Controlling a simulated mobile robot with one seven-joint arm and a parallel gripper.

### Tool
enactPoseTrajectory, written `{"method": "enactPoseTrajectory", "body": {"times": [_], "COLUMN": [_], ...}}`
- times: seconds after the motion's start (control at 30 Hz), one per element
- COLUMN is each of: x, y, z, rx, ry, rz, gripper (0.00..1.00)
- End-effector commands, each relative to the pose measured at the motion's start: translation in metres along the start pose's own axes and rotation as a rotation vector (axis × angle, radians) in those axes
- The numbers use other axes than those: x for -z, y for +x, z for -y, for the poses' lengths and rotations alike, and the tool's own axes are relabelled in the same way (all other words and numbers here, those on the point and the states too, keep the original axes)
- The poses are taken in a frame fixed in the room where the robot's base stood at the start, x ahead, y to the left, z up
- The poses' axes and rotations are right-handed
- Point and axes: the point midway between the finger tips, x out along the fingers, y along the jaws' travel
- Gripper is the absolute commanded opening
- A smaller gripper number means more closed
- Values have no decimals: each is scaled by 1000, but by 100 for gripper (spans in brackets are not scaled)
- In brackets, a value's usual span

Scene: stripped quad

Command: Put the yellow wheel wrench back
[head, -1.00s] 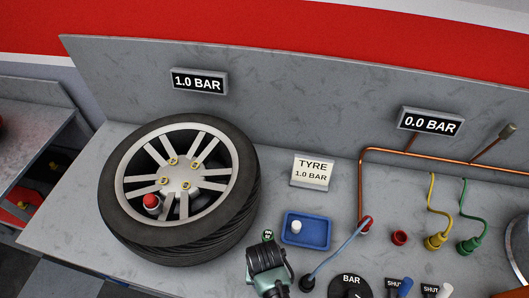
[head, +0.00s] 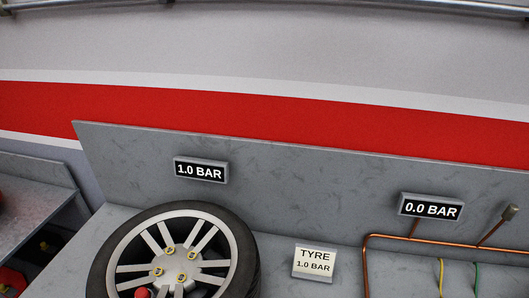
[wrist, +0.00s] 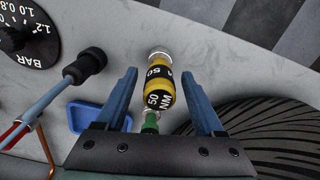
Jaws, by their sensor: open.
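The yellow wheel wrench (wrist: 158,85), with black bands marked 50 and NM and a green end, shows in the wrist view. It lies between the two blue fingers of my gripper (wrist: 160,74), with a gap on each side. My gripper is open and not closed on it. The wrench's place of storage cannot be made out. Neither wrench nor gripper is in the head view now.
The wheel with its tyre (head: 175,255) lies on the bench, close to my right finger in the wrist view (wrist: 270,125). A blue tray (wrist: 88,116) and a black hose connector (wrist: 85,66) are to the left. A TYRE 1.0 BAR sign (head: 314,263) stands behind.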

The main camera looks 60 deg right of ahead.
Motion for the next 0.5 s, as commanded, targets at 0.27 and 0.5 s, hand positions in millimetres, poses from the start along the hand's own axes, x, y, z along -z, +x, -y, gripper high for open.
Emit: {"method": "enactPoseTrajectory", "body": {"times": [0.27, 0.5], "x": [1, 1], "y": [-53, -96], "z": [0, 0], "rx": [2, 1], "ry": [0, 0], "rz": [-4, -3], "gripper": [70, 70]}}
